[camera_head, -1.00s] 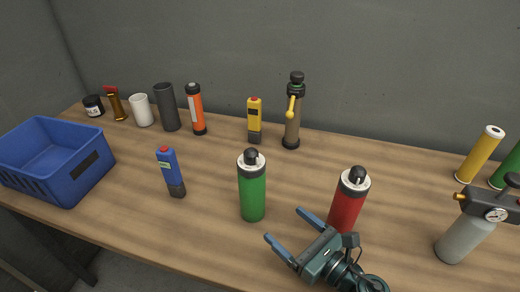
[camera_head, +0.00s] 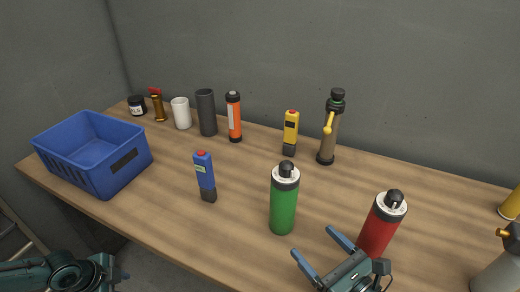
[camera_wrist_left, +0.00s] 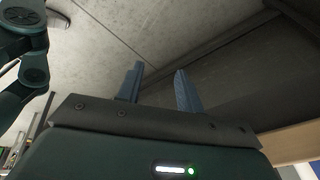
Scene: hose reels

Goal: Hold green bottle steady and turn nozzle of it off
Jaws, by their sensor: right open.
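The green bottle (camera_head: 283,208) stands upright near the middle of the table, with a white collar and a black nozzle (camera_head: 287,170) on top. I cannot tell the nozzle's setting. My right gripper (camera_head: 316,245) is open and empty, in front and to the right of the green bottle, its fingers apart from it in the picture. My left arm shows at the lower left of the head view. In the left wrist view my left gripper (camera_wrist_left: 158,86) has its two fingers apart with nothing between them, away from the bottle.
A red bottle (camera_head: 381,226) stands close beyond my right gripper. A blue device (camera_head: 205,177) stands left of the green bottle, and a blue crate (camera_head: 125,176) farther left. Several tools and cylinders line the back.

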